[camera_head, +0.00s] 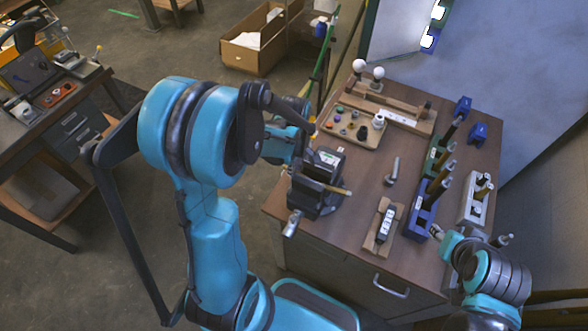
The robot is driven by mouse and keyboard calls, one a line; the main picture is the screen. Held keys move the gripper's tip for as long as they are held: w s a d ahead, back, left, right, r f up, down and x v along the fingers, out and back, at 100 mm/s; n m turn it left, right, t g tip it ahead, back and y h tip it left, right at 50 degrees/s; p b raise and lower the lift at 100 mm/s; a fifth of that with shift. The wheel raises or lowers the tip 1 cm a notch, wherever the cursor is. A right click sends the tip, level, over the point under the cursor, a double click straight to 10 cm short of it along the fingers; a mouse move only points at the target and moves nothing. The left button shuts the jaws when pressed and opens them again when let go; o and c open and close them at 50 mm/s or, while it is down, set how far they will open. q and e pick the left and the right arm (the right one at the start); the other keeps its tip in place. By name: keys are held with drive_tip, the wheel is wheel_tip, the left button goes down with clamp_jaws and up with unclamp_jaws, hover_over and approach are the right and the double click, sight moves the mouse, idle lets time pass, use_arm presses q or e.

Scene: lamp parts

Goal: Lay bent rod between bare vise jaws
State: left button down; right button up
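The dark vise (314,197) stands at the table's left front edge, with its handle hanging out over the front. A thin tan rod (337,189) lies across the vise and sticks out to its right. I cannot tell whether it is bent or sits between the jaws. My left gripper (308,143) is just behind and above the vise; my arm partly hides it, so its fingers are unclear. My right gripper (440,234) is low at the table's right front, beside the blue rod holder. Its fingers are too small to read.
A grey angled piece (392,172) stands mid-table. A wooden parts tray (352,129) and two white bulbs (366,70) are at the back left. A blue rod holder (419,217), a pale holder (474,207) and a wooden block (381,229) occupy the right and front.

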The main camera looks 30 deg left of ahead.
use_arm(q)
drive_tip(key=shift+s+d+f, duration=0.25)
drive_tip(key=shift+s+f, duration=0.25)
drive_tip(key=shift+f, duration=0.2)
use_arm(e)
drive_tip(key=shift+f, duration=0.4)
use_arm(q)
drive_tip(key=c, duration=1.7)
unclamp_jaws()
drive_tip(key=shift+o, duration=1.2)
drive_tip(key=shift+w, duration=0.1)
drive_tip(key=shift+w+a+f, duration=0.3)
drive_tip(key=shift+w+f, duration=0.1)
drive_tip(key=shift+w, duration=0.3)
drive_tip(key=shift+s+d+r, duration=0.1)
drive_tip(key=shift+s+r, duration=0.3)
drive_tip(key=shift+r, duration=0.05)
drive_tip(key=shift+w+r, duration=0.2)
drive_tip(key=shift+r, duration=0.15)
wheel_tip(320, 180, up, 11)
drive_tip(key=shift+p, duration=0.3)
use_arm(e)
drive_tip(key=shift+w+a+r, duration=0.1)
drive_tip(key=shift+w+a, duration=0.15)
drive_tip(key=shift+w, duration=0.4)
use_arm(q)
drive_tip(key=shift+s+r, duration=0.1)
